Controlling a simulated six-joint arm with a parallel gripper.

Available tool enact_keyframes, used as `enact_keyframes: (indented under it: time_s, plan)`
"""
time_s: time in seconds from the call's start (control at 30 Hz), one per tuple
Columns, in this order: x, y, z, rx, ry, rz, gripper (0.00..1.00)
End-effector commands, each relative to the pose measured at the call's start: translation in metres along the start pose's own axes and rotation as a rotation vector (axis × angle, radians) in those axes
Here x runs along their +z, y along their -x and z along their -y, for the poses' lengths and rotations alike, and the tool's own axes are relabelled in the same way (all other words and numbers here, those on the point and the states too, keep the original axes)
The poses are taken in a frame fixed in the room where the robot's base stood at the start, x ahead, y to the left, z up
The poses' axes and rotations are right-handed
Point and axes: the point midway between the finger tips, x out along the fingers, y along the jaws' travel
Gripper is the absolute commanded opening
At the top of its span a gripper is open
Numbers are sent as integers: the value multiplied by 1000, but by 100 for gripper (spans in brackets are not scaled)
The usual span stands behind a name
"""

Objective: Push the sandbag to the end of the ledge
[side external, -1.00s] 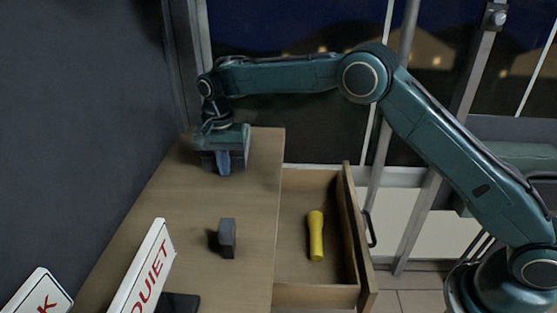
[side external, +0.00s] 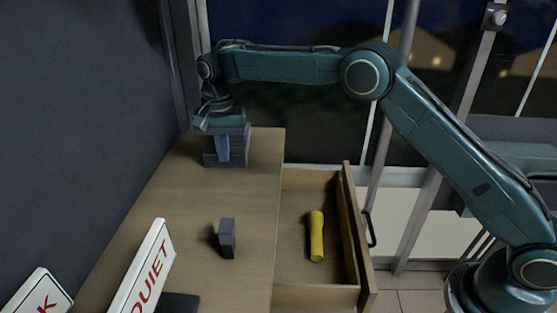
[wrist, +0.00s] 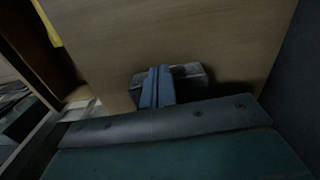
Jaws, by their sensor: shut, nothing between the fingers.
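The sandbag appears to be the dark grey, block-shaped thing (side external: 240,147) at the far end of the wooden ledge (side external: 190,215). It also shows in the wrist view (wrist: 190,77), lying across behind my fingers. My gripper (side external: 222,158) is shut, with its blue fingers overlapping the sandbag's near face in the side view. In the wrist view my closed fingertips (wrist: 161,69) cover part of the sandbag's middle. I cannot tell whether they touch it. My gripper body hides the sandbag's top and part of its left side.
A small dark grey block (side external: 228,239) stands nearer on the ledge. White signs (side external: 145,270) and a dark flat thing (side external: 178,303) are at the near end. An open drawer (side external: 290,294) on the right holds a yellow cylinder (side external: 316,237).

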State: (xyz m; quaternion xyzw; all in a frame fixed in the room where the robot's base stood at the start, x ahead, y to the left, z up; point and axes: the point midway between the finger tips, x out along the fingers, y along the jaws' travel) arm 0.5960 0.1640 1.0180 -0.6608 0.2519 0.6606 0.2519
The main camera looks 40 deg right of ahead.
Motion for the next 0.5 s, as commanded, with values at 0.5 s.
enact_keyframes:
  time_s: [0.5]
  plan:
    - [0, 62, 0, 0, 2, 0, 0]
